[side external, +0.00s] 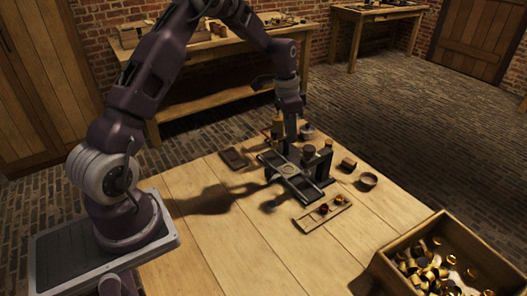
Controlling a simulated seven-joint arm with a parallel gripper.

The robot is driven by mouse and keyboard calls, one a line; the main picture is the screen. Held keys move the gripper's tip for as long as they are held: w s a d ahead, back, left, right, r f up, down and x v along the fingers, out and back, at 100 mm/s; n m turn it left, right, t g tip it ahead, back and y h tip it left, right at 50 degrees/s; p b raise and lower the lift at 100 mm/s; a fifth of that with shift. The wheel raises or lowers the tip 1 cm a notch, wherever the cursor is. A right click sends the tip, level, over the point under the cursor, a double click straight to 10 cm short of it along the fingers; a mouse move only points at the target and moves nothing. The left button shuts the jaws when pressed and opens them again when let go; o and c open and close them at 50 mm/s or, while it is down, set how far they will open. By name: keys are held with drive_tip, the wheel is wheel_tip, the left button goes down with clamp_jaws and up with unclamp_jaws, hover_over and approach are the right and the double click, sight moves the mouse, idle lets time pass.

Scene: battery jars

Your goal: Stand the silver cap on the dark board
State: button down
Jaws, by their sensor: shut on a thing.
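My gripper (290,142) points down over the far middle of the wooden table, just behind a dark slotted rack. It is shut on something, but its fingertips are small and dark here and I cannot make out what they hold. I cannot clearly pick out the silver cap. A greyish round thing (308,132) shows just right of my gripper. A flat dark brown board (234,158) lies on the table to the left of my gripper, and its top looks bare.
The dark rack (298,184) stands below my gripper, with dark cylinders (326,152) at its right. A small wooden tray (322,213) holds little jars. A round dish (369,180) and small block (348,163) lie right. A crate (398,251) of brass pieces stands front right. The table's front left is clear.

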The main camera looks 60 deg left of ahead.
wheel_tip(320, 180, up, 4)
drive_tip(key=shift+f, duration=0.25)
drive_tip(key=s+a+n, duration=0.3)
drive_tip(key=s+a, duration=0.2)
drive_tip(key=a, duration=0.6)
drive_tip(key=n, duration=0.3)
hover_over(230, 154)
drive_tip(key=shift+y, duration=0.4)
wheel_tip(230, 154, down, 17)
drive_tip(key=shift+s+r, duration=0.1)
drive_tip(key=shift+s, duration=0.05)
drive_tip(key=c, duration=1.3)
unclamp_jaws()
